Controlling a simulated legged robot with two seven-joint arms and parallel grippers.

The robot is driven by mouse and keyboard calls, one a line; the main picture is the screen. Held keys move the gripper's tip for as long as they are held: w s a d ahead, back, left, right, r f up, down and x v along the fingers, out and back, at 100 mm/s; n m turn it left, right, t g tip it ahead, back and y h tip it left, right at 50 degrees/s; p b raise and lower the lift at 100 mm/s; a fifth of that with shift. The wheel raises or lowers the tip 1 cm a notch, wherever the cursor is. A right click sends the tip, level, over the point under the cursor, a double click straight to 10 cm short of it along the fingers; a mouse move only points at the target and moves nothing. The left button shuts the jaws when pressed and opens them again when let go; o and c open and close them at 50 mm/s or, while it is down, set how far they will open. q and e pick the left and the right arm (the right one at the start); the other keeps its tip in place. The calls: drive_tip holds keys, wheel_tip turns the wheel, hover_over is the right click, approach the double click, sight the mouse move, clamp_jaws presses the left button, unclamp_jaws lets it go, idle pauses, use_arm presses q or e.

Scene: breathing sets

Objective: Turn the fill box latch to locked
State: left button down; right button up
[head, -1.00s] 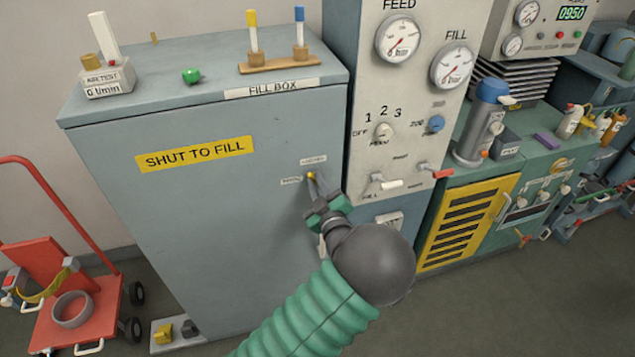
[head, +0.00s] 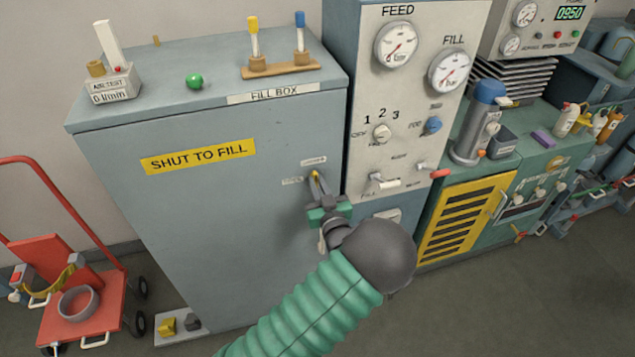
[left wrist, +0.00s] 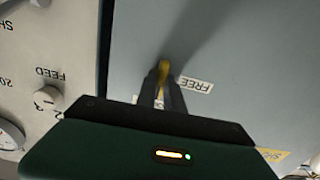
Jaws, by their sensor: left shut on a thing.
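The fill box (head: 220,220) is a tall grey-blue cabinet with a yellow "SHUT TO FILL" sign. Its small yellow latch (head: 315,174) is on the front, near the right edge. One small label sits above the latch and one to its left. In the left wrist view, the latch (left wrist: 163,68) shows as a yellow tip between the dark fingers, beside the upside-down "FREE" label (left wrist: 194,84). A second label is mostly hidden behind the fingers. My left gripper (head: 317,184) is shut on the latch; its fingers hide most of the handle. My right gripper is not in view.
A panel with gauges and knobs (head: 400,90) stands directly right of the box, with levers (head: 388,183) near the latch. Small items, including a green ball (head: 194,82), stand on the box top. A red cart (head: 75,300) is at the lower left.

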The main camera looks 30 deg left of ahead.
use_arm(q)
drive_tip(key=shift+r, duration=0.15)
drive_tip(key=c, duration=1.5)
unclamp_jaws()
drive_tip(key=shift+o, duration=0.2)
